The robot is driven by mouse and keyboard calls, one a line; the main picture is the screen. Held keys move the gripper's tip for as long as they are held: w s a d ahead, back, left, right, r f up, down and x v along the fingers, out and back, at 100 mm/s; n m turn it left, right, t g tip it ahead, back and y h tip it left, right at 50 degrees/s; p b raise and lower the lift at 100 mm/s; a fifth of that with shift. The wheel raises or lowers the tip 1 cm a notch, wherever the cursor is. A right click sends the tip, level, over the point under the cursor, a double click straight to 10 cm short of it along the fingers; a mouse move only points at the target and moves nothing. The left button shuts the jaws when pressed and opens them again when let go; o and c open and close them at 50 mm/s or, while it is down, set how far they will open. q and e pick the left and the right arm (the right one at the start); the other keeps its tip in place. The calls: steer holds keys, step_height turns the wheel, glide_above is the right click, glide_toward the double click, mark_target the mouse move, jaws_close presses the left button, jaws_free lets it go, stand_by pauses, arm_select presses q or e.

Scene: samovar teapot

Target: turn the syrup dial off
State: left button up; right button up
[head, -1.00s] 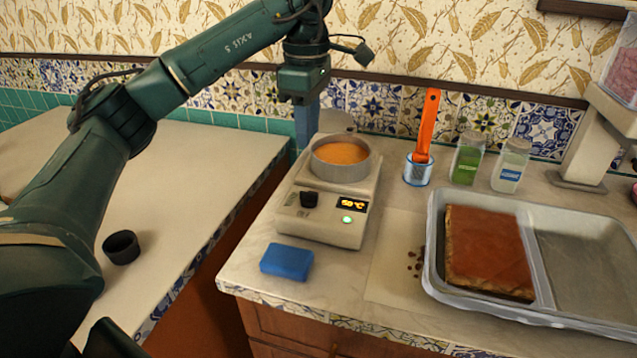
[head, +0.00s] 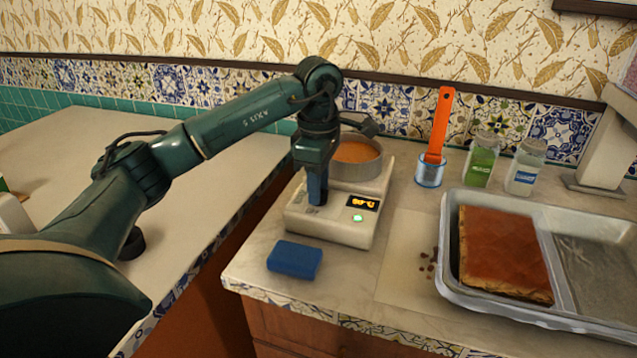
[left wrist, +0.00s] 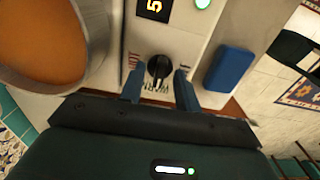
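The syrup warmer (head: 345,229) is a cream box with a pan of orange syrup (head: 357,152) on top. Its orange display (head: 363,203) and green light (head: 358,218) are lit. In the left wrist view the black dial (left wrist: 159,69) sits on the panel, with lettering around it, partly hidden. My left gripper (head: 316,198) points down at the panel and hides the dial in the head view. In the left wrist view its two blue fingers (left wrist: 160,85) are apart, one on each side of the dial, with gaps visible. My right gripper is not in view.
A blue sponge (head: 294,260) lies in front of the warmer. To the right are an orange-handled tool in a tin (head: 430,172), two jars (head: 481,162) and a metal tray (head: 450,275) with a brown slab. A gap separates the two counters.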

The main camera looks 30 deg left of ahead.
arm_select(q)
steer(key=shift+c, duration=0.5)
jaws_close()
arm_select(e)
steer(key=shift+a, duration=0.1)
